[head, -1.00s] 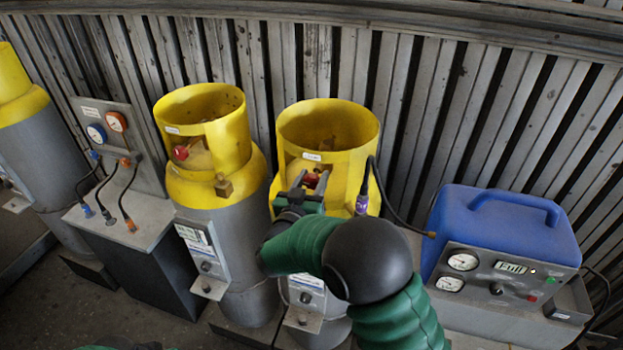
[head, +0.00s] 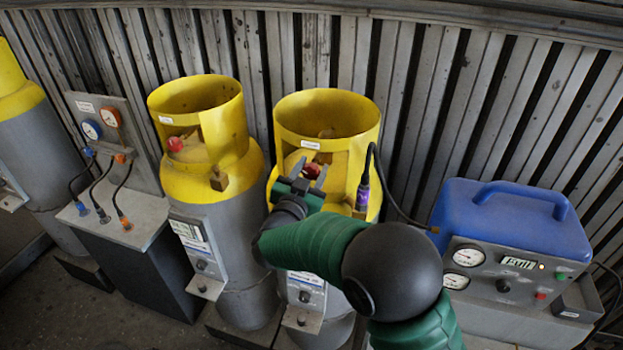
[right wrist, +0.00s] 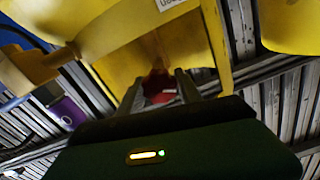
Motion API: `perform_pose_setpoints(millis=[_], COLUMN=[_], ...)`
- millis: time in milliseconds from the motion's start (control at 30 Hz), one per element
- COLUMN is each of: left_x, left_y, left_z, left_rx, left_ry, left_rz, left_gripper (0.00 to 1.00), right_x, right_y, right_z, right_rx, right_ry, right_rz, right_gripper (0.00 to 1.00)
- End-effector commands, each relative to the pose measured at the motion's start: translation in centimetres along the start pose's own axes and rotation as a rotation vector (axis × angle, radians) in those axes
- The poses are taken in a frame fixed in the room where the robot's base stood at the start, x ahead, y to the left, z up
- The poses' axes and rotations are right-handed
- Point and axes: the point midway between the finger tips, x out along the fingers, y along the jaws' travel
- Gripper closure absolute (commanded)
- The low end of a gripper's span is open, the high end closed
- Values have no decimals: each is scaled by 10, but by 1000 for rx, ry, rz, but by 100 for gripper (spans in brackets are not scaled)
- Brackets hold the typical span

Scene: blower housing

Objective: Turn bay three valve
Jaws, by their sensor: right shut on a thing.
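A grey cylinder with a yellow collar (head: 345,117) stands right of centre in the head view. Its red valve knob (head: 312,170) sits inside the collar's front opening. My right gripper (head: 309,174) reaches into that opening and is shut on the red knob. In the right wrist view the red knob (right wrist: 160,86) shows between the two fingers, framed by yellow collar walls. The fingers partly hide the knob. The bay labels are too small to read. My left gripper is not in view.
A second yellow-collared cylinder (head: 201,165) with a red knob stands close on the left. A gauge panel (head: 112,135) is farther left. A blue-topped machine (head: 505,225) stands right. A black hose (head: 385,180) with a purple fitting runs beside my right gripper. A slatted wall stands behind.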

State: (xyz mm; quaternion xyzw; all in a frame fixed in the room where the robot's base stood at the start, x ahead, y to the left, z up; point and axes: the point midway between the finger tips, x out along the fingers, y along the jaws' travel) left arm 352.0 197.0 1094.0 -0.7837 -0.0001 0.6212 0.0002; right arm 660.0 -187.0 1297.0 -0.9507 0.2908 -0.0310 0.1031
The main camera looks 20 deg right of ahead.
Motion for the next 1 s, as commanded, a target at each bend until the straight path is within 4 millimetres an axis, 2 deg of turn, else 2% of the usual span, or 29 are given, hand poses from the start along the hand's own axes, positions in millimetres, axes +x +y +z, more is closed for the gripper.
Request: perform_pose_setpoints(millis=[33,100,1000], left_x=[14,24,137], left_y=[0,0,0], left_z=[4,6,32], left_rx=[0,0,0], left_ry=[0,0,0], left_rz=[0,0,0], left_gripper=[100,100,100], right_x=[0,0,0], right_y=[1,1,5], right_z=[6,6,7], right_rx=[46,113,942], right_ry=[3,4,1], right_rz=[-1,-2,0], right_gripper=[99,99,99])
